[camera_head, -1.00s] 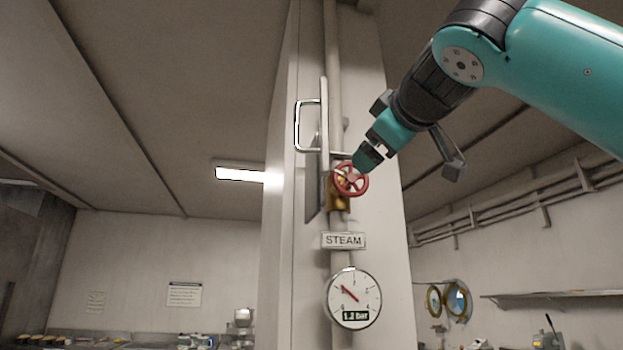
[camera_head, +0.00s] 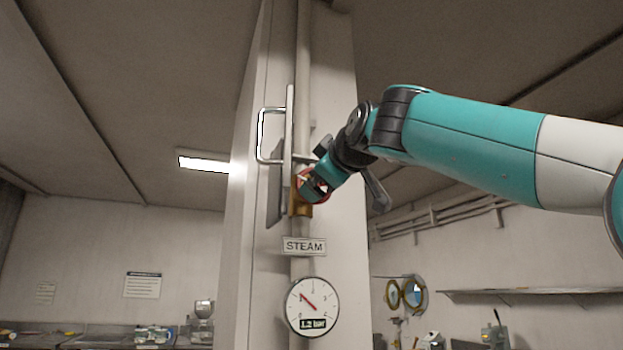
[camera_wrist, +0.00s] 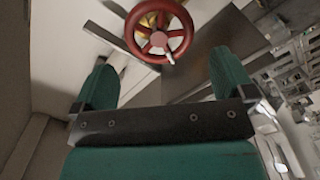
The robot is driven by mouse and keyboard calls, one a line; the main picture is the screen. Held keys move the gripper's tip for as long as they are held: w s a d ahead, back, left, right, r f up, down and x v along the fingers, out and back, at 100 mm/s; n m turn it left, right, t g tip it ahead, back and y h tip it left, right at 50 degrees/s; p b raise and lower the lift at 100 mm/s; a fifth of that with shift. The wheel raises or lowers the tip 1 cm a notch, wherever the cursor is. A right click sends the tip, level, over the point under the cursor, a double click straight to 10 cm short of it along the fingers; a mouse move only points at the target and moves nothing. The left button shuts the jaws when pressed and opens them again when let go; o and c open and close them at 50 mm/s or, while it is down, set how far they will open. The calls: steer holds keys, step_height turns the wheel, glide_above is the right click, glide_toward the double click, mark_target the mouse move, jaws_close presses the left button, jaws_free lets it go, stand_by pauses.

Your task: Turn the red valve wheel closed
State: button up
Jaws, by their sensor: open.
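The red valve wheel (camera_head: 326,196) sits on a brass valve body (camera_head: 300,207) on the vertical pipe, above the STEAM sign. My gripper (camera_head: 312,187) is in front of the wheel and hides much of it in the head view. In the wrist view the whole wheel (camera_wrist: 159,32) shows at the top, with its spokes and hub. My two green fingers (camera_wrist: 162,75) are apart with nothing between them, and the wheel lies beyond them.
A metal handle (camera_head: 262,136) and its upright plate stand just left of the valve. The STEAM sign (camera_head: 304,246) and a round gauge (camera_head: 312,307) reading about 1.2 bar are below. A wall shelf (camera_head: 540,292) is at right. The space right of the column looks open.

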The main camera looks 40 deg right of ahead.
steer(key=p+x, duration=0.2)
steer(key=x, duration=0.6)
steer(key=shift+p, duration=0.35)
steer(key=shift+c, duration=0.5)
steer(key=c, duration=0.6)
